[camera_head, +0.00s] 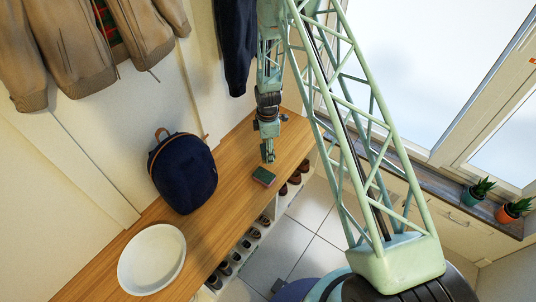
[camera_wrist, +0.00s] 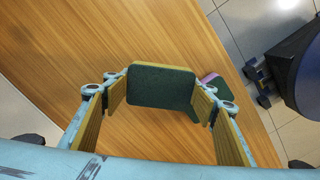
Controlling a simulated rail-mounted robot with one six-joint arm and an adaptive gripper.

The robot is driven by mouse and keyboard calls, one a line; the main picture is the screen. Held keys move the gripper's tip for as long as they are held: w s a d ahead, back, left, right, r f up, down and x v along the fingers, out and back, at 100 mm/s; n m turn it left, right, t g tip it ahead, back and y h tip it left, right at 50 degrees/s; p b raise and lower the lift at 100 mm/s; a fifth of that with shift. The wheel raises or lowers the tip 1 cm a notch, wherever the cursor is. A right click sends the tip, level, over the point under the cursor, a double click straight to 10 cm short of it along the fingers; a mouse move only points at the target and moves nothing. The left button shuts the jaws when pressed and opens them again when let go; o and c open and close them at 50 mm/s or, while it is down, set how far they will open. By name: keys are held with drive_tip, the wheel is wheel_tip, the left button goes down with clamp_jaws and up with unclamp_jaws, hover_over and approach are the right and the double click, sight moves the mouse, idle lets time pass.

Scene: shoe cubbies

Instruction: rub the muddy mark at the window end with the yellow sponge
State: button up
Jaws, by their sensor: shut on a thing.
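My gripper (camera_head: 268,158) hangs low over the wooden bench, around its middle in the head view. In the wrist view my gripper (camera_wrist: 162,97) is shut on a sponge (camera_wrist: 162,86), its fingers pressing both sides. I cannot make out a muddy mark in either view.
A navy backpack (camera_head: 183,172) and a white basin (camera_head: 151,259) stand on the bench (camera_head: 215,215). A small dark object (camera_head: 284,117) lies at the window end. Shoes (camera_head: 247,243) fill cubbies below. Coats hang above; potted plants (camera_head: 478,191) stand on the sill.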

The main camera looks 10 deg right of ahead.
drive_tip(key=shift+r+p, duration=0.5)
drive_tip(key=shift+r, duration=1.2)
drive_tip(key=shift+d, duration=0.1)
